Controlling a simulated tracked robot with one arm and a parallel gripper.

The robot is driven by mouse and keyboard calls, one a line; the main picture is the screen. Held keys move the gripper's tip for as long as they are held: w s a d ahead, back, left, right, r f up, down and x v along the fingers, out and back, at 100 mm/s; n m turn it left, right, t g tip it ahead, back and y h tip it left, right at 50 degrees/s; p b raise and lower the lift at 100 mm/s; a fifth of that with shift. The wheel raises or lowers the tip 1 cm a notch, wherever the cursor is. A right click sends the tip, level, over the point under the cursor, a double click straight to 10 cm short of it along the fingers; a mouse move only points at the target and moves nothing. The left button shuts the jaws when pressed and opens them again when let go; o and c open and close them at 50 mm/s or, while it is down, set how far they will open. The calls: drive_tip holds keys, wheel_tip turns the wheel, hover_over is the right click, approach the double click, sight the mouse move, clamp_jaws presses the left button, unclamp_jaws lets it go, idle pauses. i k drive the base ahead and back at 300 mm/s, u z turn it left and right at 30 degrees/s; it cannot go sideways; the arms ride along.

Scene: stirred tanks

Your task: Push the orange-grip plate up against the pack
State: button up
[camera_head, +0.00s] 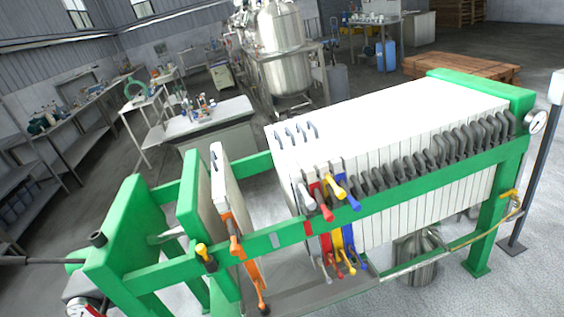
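The orange-grip plate (219,180) is a white upright plate with an orange grip (233,238) on the near rail, left of centre. Orange parts also hang below the rail. It stands apart from the pack (400,115), a long row of white upright plates to the right. An open gap lies between them. The pack's left end has plates with grey, red, yellow and blue grips (340,187); the rest have dark grips. My gripper is not in view.
The green press frame has a near rail (400,195) and a green head plate (190,205) just left of the orange-grip plate. A gauge (537,121) sits at the right end. A metal bucket (415,262) stands below. Benches and a steel tank (283,40) are behind.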

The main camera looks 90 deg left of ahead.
sight(235, 217)
drive_tip(key=u, duration=0.05)
drive_tip(key=i, duration=1.8)
drive_tip(key=u, duration=3.4)
drive_tip(key=k, duration=0.4)
drive_tip(key=u, duration=0.4)
drive_tip(key=i, duration=0.4)
drive_tip(key=z, duration=0.2)
